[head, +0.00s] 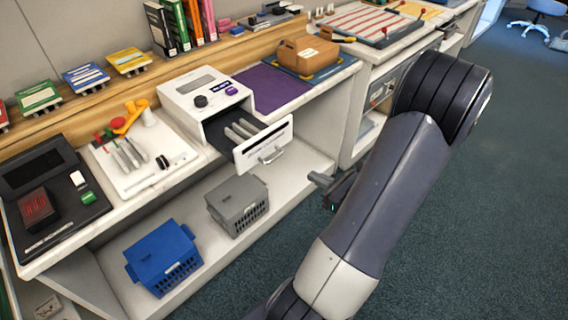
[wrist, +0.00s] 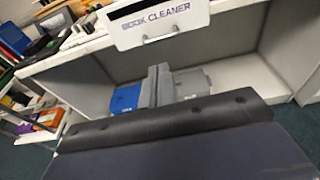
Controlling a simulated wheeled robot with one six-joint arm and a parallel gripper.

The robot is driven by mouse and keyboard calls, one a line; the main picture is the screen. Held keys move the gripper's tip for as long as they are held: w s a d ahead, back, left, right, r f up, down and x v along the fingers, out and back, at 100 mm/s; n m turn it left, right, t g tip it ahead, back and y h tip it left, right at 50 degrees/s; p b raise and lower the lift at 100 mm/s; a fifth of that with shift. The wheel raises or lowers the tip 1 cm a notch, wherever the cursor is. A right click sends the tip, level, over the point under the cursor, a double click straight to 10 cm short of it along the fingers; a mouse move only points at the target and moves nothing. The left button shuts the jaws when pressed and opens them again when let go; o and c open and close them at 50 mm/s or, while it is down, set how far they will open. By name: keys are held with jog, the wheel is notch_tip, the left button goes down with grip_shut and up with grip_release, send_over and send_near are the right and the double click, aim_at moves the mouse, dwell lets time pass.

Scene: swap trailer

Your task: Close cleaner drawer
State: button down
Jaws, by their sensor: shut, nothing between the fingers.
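The book cleaner (head: 205,92) is a white box on the counter with dark knobs and a small screen on top. Its drawer (head: 263,144) is pulled open toward the aisle, with a white front, a handle (head: 271,156) and several grey pieces inside. In the wrist view the drawer front (wrist: 157,24), lettered "BOOK CLEANER", is at the top with its handle (wrist: 166,36). My gripper (head: 318,180) is shut and empty, to the right of and lower than the drawer front in the head view. In the wrist view my gripper (wrist: 158,70) points below the drawer front, apart from it.
A blue crate (head: 163,258) and a grey crate (head: 238,203) stand on the lower shelf. A purple mat (head: 268,87) and a brown box (head: 307,55) lie right of the cleaner. A tool board (head: 135,155) lies left. The carpet (head: 470,220) at right is clear.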

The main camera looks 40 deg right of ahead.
jog(key=p+x, duration=0.1)
jog(key=x, duration=1.1)
jog(key=shift+w+f, duration=0.2)
jog(key=shift+w, duration=0.05)
jog(key=shift+a, duration=0.1)
jog(key=b, duration=0.6)
send_near(245, 131)
jog(key=x, duration=0.3)
jog(key=f+x, duration=0.1)
jog(key=x, duration=0.6)
jog(key=shift+s+f, duration=0.15)
jog(key=shift+f, duration=0.15)
jog(key=shift+w, duration=0.25)
jog(key=shift+r, duration=0.3)
